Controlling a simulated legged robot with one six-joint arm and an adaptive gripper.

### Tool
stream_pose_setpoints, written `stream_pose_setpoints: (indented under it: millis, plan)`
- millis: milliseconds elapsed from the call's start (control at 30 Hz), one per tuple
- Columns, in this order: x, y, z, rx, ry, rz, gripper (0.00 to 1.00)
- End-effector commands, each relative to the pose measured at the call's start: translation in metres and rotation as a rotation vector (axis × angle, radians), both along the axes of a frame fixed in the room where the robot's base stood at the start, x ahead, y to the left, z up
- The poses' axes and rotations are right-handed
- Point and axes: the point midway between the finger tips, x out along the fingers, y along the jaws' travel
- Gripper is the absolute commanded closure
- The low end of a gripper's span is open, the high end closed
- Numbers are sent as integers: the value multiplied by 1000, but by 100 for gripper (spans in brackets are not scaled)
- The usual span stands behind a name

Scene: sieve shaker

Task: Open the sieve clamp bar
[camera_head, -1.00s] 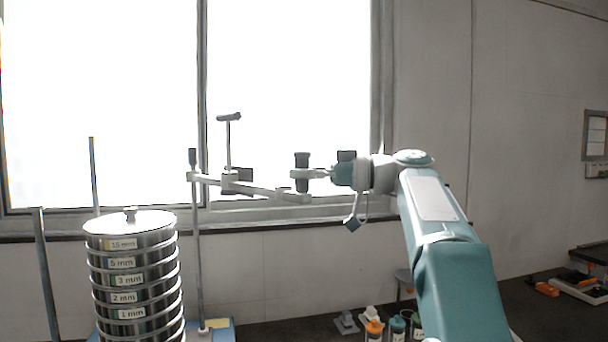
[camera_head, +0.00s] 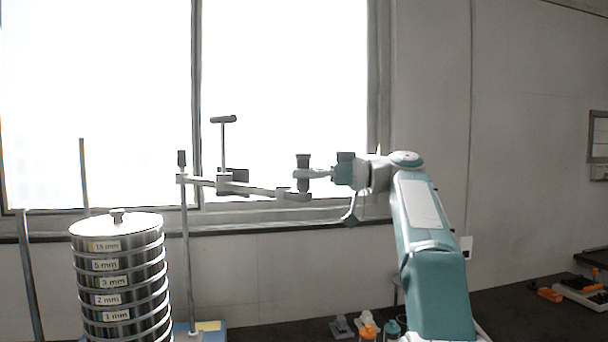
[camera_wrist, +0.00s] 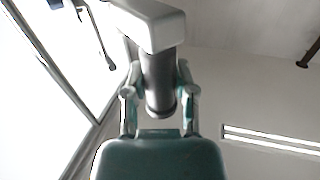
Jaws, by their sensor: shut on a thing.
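The clamp bar (camera_head: 262,190) is a grey horizontal arm joined to an upright rod (camera_head: 187,255). It extends right, clear of the space directly above the sieve stack (camera_head: 117,275). A T-handled screw (camera_head: 223,145) stands up from the bar. A dark upright grip (camera_head: 303,185) is at the bar's right end. My gripper (camera_head: 307,173) is shut on this grip from the right. In the wrist view the dark cylindrical grip (camera_wrist: 158,75) sits between both fingers (camera_wrist: 160,98), below a pale block (camera_wrist: 150,22) that hides its upper end.
Two more rods (camera_head: 84,175) (camera_head: 30,280) stand by the stack, which has a round knobbed lid (camera_head: 117,218). A bright window is behind. Orange- and teal-capped bottles (camera_head: 368,331) are low on the dark bench. A tray (camera_head: 585,292) lies far right. Air around the bar looks free.

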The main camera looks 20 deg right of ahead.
Motion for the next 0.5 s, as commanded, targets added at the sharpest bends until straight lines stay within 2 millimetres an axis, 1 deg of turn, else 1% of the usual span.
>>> stream_pose_setpoints:
  millis: [133,167,200,233,500]
  plan:
    - [1,-1,-1,3,1,-1,100]
    - [1,-1,-1,3,1,-2,52]
    - [1,-1,-1,2,0,-2,34]
    - [1,-1,-1,1,0,-1,29]
    - [0,-1,0,1,0,-1,29]
